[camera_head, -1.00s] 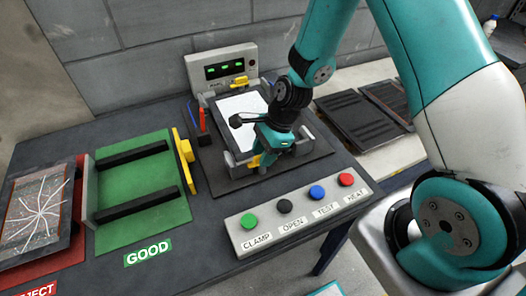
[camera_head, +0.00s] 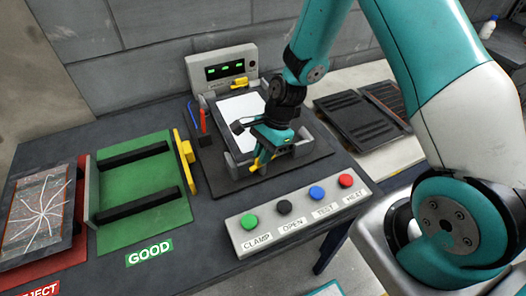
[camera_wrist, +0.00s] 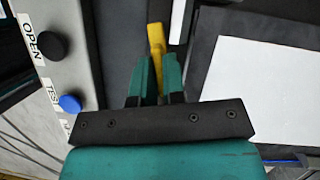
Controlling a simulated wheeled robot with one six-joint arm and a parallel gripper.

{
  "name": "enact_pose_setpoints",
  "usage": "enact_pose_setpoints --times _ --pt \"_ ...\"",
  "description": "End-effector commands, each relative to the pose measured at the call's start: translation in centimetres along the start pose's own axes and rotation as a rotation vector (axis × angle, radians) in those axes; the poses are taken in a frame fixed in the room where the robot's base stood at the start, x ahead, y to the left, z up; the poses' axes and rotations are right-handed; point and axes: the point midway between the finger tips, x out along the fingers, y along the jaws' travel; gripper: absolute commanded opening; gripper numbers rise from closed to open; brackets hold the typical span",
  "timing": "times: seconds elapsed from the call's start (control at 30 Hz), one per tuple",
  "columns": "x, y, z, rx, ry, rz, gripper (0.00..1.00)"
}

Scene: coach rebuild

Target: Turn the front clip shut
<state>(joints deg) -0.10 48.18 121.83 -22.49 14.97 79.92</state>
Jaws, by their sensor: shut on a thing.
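The yellow front clip (camera_head: 254,166) is at the near edge of the test fixture, partly hidden by my gripper (camera_head: 267,152). In the wrist view my gripper (camera_wrist: 157,76) has its two green fingers closed on the yellow front clip (camera_wrist: 156,36), whose bar reaches out beyond the fingertips. The clip's lower part is hidden between the fingers. The white panel (camera_head: 238,107) lies in the fixture behind my gripper. It also shows at the right of the wrist view (camera_wrist: 265,85). A second yellow clip (camera_head: 238,84) is at the fixture's far edge.
A button box (camera_head: 297,219) with green, black, blue and red buttons stands in front of the fixture. To the left are the green GOOD rack (camera_head: 150,215) and a cracked panel (camera_head: 40,210). Dark panels (camera_head: 350,120) lie to the right.

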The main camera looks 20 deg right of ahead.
Motion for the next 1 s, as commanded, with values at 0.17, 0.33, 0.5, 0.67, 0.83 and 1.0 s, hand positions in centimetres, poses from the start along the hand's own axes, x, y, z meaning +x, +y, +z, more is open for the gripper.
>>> enact_pose_setpoints --times 0.17,0.33,0.5,0.67,0.83,1.0 --pt "-0.12 -0.12 0.12 -0.157 -0.001 0.064 0.0" --pt "-0.07 -0.18 0.1 -0.306 -0.001 0.126 0.0" --pt "-0.05 -0.22 0.15 -0.456 -0.001 0.189 0.0" --pt "-0.01 -0.28 0.19 -0.597 -0.001 0.247 0.0" --pt "0.03 -0.32 0.21 -0.747 0.0 0.308 0.0" --pt "0.06 -0.38 0.24 -0.889 0.001 0.367 0.0"
